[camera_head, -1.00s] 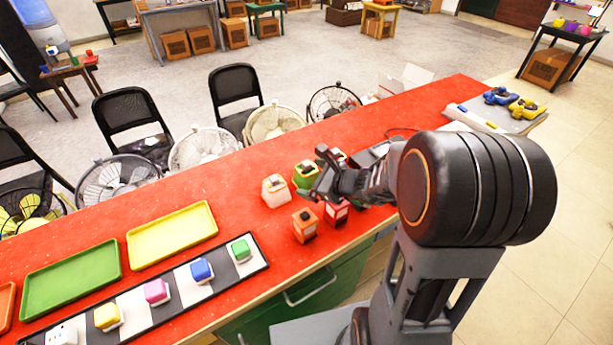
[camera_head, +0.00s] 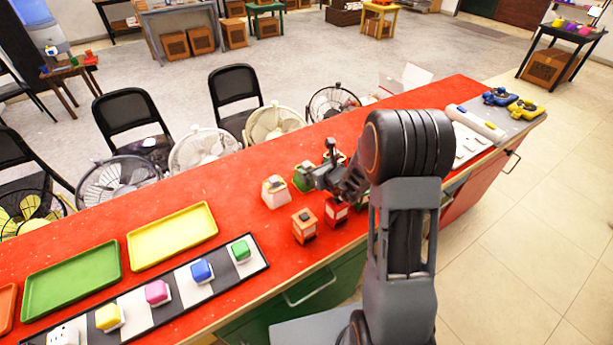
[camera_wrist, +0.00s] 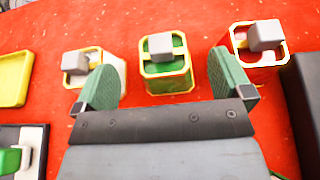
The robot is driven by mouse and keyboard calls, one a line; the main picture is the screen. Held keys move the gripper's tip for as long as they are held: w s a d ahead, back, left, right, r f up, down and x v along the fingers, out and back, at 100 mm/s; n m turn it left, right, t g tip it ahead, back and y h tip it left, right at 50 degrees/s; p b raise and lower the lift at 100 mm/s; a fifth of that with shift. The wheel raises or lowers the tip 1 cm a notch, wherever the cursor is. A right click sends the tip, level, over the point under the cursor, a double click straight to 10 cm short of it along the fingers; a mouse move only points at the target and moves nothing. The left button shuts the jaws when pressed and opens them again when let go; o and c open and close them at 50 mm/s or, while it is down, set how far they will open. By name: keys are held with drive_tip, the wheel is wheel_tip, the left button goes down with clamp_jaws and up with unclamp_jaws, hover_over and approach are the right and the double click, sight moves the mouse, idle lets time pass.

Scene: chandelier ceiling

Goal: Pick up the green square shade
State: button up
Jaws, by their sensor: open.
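The green square shade (camera_head: 303,177) stands on the red counter, partly hidden by my gripper in the head view. In the wrist view the green shade (camera_wrist: 166,84) has a yellow rim and a grey knob on top. It lies ahead, between the lines of my two fingers. My gripper (camera_head: 320,163) is open and empty, above and to the right of the green shade in the head view. Its green finger pads show wide apart in the wrist view (camera_wrist: 162,72). I see no contact with the shade.
Close neighbours are a white shade (camera_head: 275,193) to the left, an orange one (camera_head: 305,228) in front and a red one (camera_head: 337,212) to the right. Yellow (camera_head: 172,237) and green (camera_head: 72,281) trays and a strip of coloured blocks (camera_head: 137,302) lie left.

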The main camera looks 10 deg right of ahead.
sight(307, 164)
drive_tip(key=shift+p+x, duration=0.4)
drive_tip(key=shift+x, duration=2.4)
drive_tip(key=c, duration=1.3)
